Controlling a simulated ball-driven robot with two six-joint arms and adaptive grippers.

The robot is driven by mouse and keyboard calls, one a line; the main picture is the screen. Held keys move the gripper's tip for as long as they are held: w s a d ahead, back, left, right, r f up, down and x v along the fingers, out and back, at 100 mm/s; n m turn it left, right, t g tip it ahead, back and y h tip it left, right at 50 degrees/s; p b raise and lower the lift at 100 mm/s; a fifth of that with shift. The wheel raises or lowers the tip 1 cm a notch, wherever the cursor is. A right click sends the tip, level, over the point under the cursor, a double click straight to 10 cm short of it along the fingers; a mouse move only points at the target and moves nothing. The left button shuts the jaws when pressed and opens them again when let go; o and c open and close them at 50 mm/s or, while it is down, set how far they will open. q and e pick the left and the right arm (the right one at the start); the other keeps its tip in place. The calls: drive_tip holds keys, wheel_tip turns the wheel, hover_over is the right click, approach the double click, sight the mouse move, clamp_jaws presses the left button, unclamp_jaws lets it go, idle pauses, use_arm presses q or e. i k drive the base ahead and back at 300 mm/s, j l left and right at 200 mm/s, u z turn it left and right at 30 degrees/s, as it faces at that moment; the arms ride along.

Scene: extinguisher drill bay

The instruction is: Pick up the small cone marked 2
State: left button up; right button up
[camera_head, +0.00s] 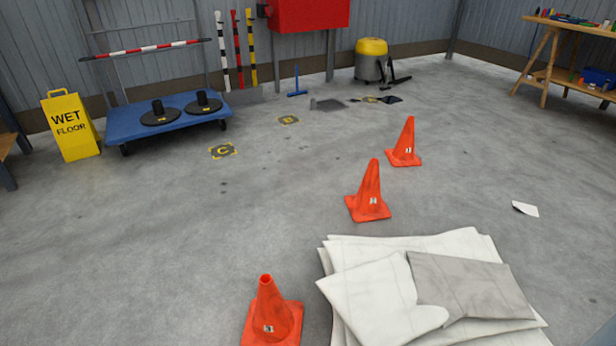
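Three small orange cones stand upright on the grey concrete floor. The middle cone (368,192) has a small white label whose digit is too blurred to read surely. The near cone (269,316) stands at the bottom of the view, its base partly cut off by the frame edge; its label is also too small to read surely. Neither of my grippers shows in the head view.
A blue dolly (182,126) and yellow wet floor sign (71,126) stand back left. A paper scrap (525,209) lies right. The left and middle floor is mostly clear.

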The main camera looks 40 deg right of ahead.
sight(368, 205)
drive_tip(key=i+u, duration=0.4)
drive_tip(key=i, duration=1.35)
drive_tip(key=i+z, duration=0.4)
drive_tip(key=i+j+z, duration=0.35)
drive_tip(key=i, duration=0.25)
drive_tip(key=i+j+z, duration=0.2)
drive_tip(key=i+z, duration=0.2)
drive_tip(key=i+l+z, duration=0.2)
drive_tip(key=z, duration=0.2)
drive_tip(key=i+z, duration=0.8)
drive_tip(key=i+j+z, duration=0.1)
drive_tip(key=i+z, duration=0.25)
